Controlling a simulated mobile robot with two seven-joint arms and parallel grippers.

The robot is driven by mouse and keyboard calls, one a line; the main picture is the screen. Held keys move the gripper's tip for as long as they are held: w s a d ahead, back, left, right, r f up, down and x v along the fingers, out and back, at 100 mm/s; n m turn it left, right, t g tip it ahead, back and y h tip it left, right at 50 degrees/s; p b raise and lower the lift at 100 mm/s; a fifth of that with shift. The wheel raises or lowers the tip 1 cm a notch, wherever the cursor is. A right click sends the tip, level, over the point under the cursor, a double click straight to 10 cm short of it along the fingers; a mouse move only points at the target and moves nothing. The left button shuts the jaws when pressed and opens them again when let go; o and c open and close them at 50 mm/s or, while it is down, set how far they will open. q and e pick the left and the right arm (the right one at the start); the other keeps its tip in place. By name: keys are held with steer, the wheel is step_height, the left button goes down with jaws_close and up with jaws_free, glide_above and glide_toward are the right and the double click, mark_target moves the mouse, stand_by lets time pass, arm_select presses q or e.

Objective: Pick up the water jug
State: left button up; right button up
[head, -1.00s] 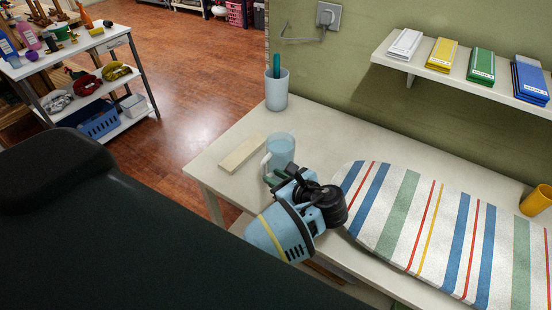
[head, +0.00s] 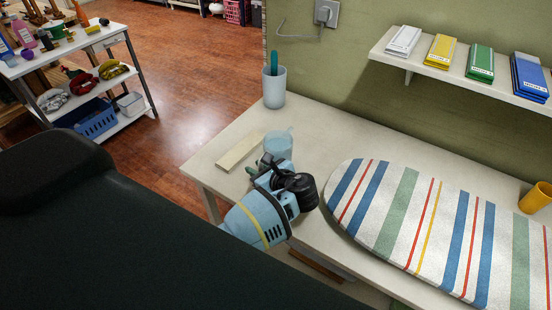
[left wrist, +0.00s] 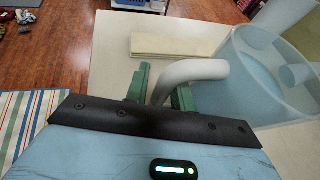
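The water jug (head: 278,146) is a translucent pale-blue vessel standing upright on the white table. It fills the right of the left wrist view (left wrist: 268,80), with its pale curved handle (left wrist: 193,70) toward me. My left gripper (head: 253,170) is at the jug's near side, its body partly covering the jug's lower part in the head view. In the left wrist view its green fingers (left wrist: 160,88) stand apart on either side of the handle, with a gap beside the left finger. My right gripper is out of view.
A wooden block (head: 240,151) lies left of the jug. A cup (head: 274,88) with a green-handled item stands behind it. A striped ironing board (head: 440,230) covers the table's right side. A shelf (head: 450,75) with colored boxes hangs above.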

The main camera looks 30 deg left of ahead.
arm_select(q)
jaws_close()
steer(key=shift+r, duration=0.2)
steer(key=shift+r, duration=0.2)
steer(key=s+d+r, duration=0.2)
steer(key=s, duration=0.5)
steer(key=s+d+r, duration=0.2)
steer(key=s+d, duration=0.1)
steer(key=s, duration=0.5)
steer(key=shift+d+r+p, duration=0.2)
steer(key=shift+d+p, duration=0.05)
steer(key=shift+p, duration=0.05)
